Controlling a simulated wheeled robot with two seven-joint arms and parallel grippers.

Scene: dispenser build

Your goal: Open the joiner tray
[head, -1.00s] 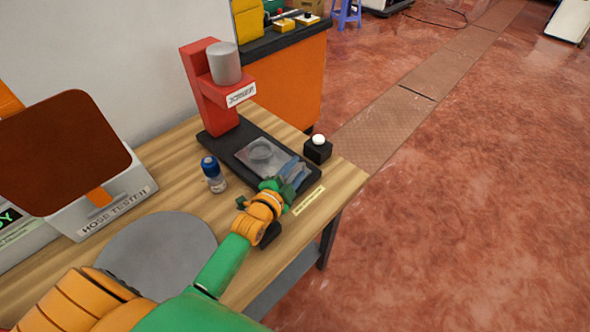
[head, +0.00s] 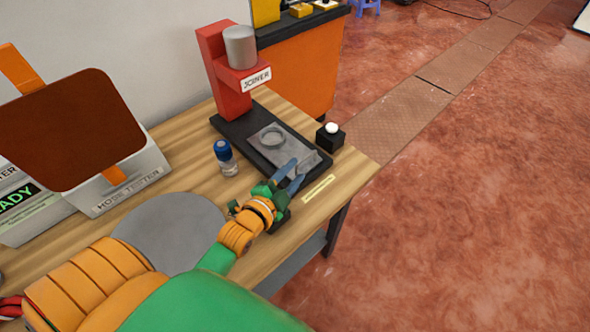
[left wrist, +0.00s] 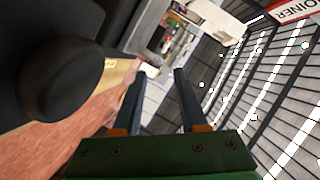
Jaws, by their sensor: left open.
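The joiner (head: 224,72) is a red press with a grey cylinder (head: 240,46), standing on a long black base (head: 232,127) on the table. Its grey tray (head: 281,147), with a round ring seat (head: 272,137), lies on the base in front of the press head. My left gripper (head: 293,170) is at the tray's near end, its two blue-grey fingers apart with nothing seen between them. Whether the fingers touch the tray's end I cannot tell. The left wrist view shows the same open fingers (left wrist: 160,95) and a dark rounded shape close to the camera. My right gripper is not seen.
A blue-capped bottle (head: 226,158) stands left of the joiner base. A black box with a white button (head: 329,136) is at its right. A grey disc (head: 172,232) lies on the wooden table, and the hose tester (head: 122,180) stands at the left. A yellow label (head: 318,188) marks the front edge.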

